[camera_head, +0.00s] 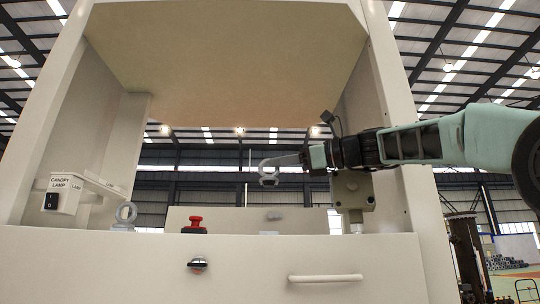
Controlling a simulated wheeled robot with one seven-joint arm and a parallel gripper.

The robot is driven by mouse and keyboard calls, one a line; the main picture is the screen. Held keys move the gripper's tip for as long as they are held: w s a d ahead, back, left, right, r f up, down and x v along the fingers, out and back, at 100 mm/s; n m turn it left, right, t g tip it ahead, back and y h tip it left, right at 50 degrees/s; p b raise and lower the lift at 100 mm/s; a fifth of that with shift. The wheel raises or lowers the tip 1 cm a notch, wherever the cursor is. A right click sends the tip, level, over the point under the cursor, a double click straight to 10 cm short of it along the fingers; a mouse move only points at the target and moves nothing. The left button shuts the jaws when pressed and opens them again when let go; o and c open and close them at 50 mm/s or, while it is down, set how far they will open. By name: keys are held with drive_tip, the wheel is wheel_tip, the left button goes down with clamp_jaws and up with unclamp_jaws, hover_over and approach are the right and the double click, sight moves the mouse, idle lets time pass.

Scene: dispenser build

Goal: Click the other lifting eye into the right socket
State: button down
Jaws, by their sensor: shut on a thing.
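My gripper (275,168) reaches in from the right at mid-height in the opening of the pale cabinet (230,270). It is shut on a small grey piece, apparently the other lifting eye (268,180), held in the air above the front panel. The fingers partly cover it, so its full shape is unclear. One grey ring-shaped lifting eye (126,212) stands upright at the left of the panel's top edge. I cannot clearly make out the right socket; the top edge's right end lies below and right of my gripper.
A red button (195,225) stands on the top edge. A canopy lamp switch box (62,197) is at the left. A beige box on a post (352,192) stands under my arm at the right. A white handle (325,278) and round knob (198,264) are on the front.

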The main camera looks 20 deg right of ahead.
drive_tip(key=shift+f+b, duration=4.65)
drive_tip(key=shift+f, duration=0.5)
